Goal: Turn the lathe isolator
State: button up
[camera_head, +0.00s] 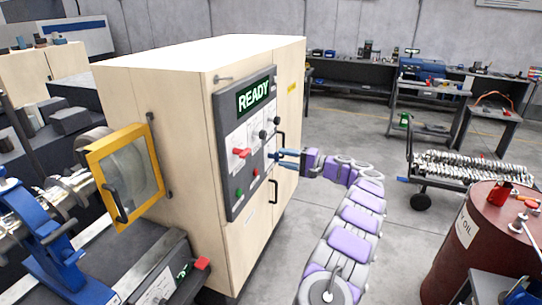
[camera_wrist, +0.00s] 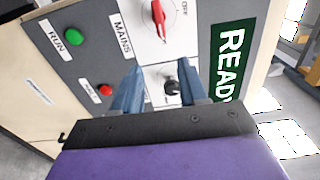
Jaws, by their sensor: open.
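A red rotary handle (camera_head: 242,153) sits on a white plate on the grey control panel (camera_head: 228,115). In the wrist view the handle (camera_wrist: 158,18) is near the top edge, with "MAINS" and "OFF" lettering beside it. My gripper (camera_head: 276,155) is in front of the panel, right of the red handle. In the wrist view my gripper (camera_wrist: 160,76) is open and empty. A black knob (camera_wrist: 172,88) shows between its fingers, beyond the tips; contact cannot be told. The red handle lies outside the fingers.
A lit green "READY" display (camera_head: 254,95) is above the controls. A green button (camera_wrist: 73,38) and a red button (camera_wrist: 106,90) are nearby. A black door handle (camera_head: 274,191) is below my gripper. A brown oil barrel (camera_head: 448,262) stands at right. Floor between is clear.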

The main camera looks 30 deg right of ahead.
jog(key=shift+v, duration=1.55)
